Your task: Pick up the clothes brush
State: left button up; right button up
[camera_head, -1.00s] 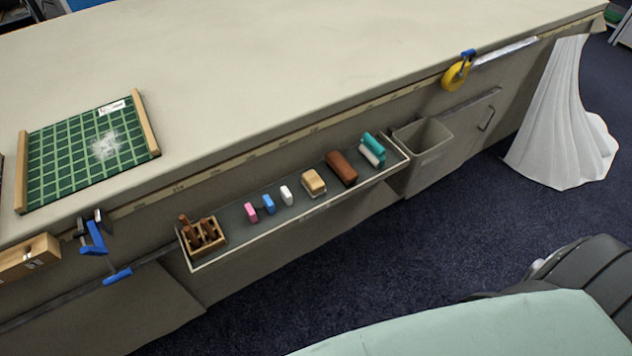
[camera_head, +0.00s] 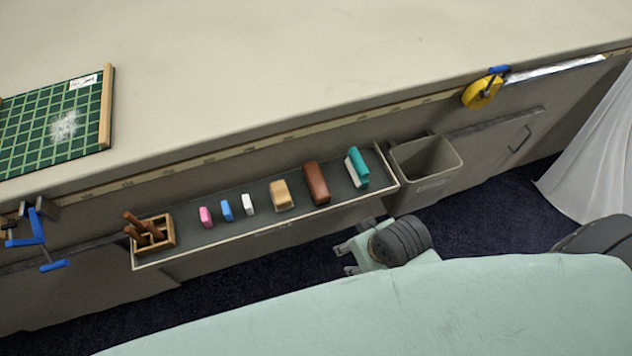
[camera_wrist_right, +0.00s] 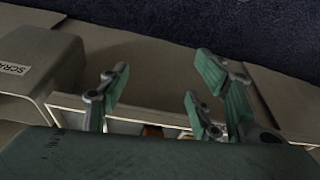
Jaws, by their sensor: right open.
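A narrow shelf tray (camera_head: 230,229) hangs on the table's front side. Toward its right end lie a brown block-shaped piece (camera_head: 316,184) and a teal-backed piece with a white side (camera_head: 358,168). Either could be the clothes brush; I cannot tell which. My right gripper (camera_head: 345,258) is open and empty, in front of and below the tray's right part, apart from both pieces. In the right wrist view its green-padded fingers (camera_wrist_right: 155,85) are spread near the tray's pale edge; only small orange-brown and white bits show inside. My left gripper is out of view.
The tray also holds a tan block (camera_head: 281,195), small pink, blue and white pieces, and a wooden box (camera_head: 152,234) of brown-handled items. A grey bin (camera_head: 427,165) hangs to the right. A yellow tape (camera_head: 481,92) and a blue clamp (camera_head: 36,230) are on the table edge.

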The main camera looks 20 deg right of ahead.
jog(key=w+a+r+n+g+y, duration=0.15)
jog(key=w+a+r, duration=0.35)
jog(key=w+a, duration=0.6)
jog(key=r+m+g+h, duration=0.2)
jog(key=m, duration=0.1)
send_over(317, 179)
jog(key=shift+a+f, duration=0.1)
jog(key=shift+a, duration=0.2)
jog(key=shift+d+f, duration=0.1)
jog(key=shift+d, duration=0.05)
jog(key=shift+f, duration=0.4)
notch_tip(317, 179, down, 7)
jog(key=shift+w+d+r, duration=0.1)
jog(key=shift+r, duration=0.1)
jog(key=c, duration=1.3)
